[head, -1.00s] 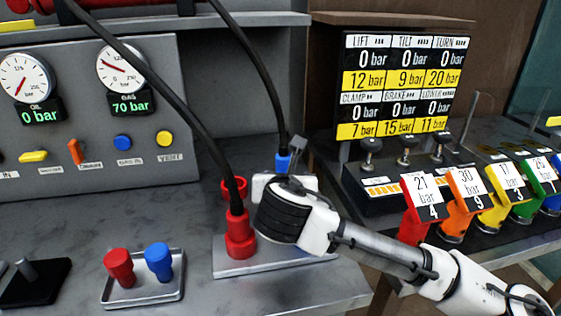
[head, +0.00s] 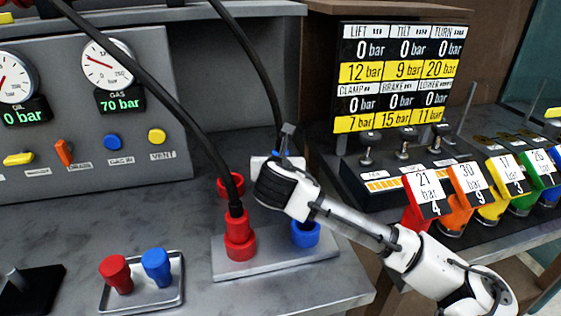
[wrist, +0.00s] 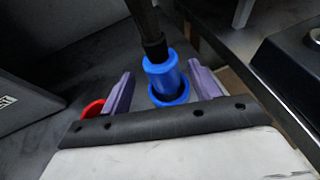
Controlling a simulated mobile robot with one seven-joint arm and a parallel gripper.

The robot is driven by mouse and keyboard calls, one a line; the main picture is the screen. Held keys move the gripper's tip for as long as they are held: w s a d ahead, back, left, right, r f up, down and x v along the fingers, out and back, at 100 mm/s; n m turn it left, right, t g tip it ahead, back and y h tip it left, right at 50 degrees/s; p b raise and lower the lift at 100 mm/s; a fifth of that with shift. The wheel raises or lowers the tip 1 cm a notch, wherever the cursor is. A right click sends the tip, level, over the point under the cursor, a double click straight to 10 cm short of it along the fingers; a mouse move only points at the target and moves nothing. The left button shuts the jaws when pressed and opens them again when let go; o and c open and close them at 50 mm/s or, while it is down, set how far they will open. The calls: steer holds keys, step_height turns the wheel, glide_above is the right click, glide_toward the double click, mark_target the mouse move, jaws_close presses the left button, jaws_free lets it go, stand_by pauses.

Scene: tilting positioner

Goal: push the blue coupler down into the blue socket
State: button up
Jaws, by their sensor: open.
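My gripper (head: 276,160) is at the back right of the grey socket plate (head: 275,263), its fingers mostly hidden in the head view. In the wrist view its two purple fingers (wrist: 161,69) are open, one on each side of the blue coupler (wrist: 163,73), with gaps. The coupler hangs on a black hose, slightly tilted. Its lower end overlaps a blue ring (wrist: 170,98); I cannot tell whether it is inside or above it. In the head view a sliver of blue shows at my gripper, and a blue socket (head: 305,234) stands at the plate's front right.
A red coupler (head: 238,228) with a hose stands on the plate's left, with a red ring (head: 230,183) behind it. A tray (head: 141,300) with red and blue plugs lies left. Coloured levers (head: 465,200) and a pressure display (head: 398,78) are right.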

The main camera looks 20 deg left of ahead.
steer(key=x, duration=0.2)
steer(key=p+x, duration=0.1)
steer(key=x, duration=0.2)
steer(key=shift+d+f, duration=0.15)
steer(key=shift+d, duration=0.05)
steer(key=shift+c, duration=0.4)
steer(key=c, duration=1.2)
steer(key=shift+o, duration=0.2)
step_height(320, 180, up, 20)
steer(key=shift+b, duration=0.35)
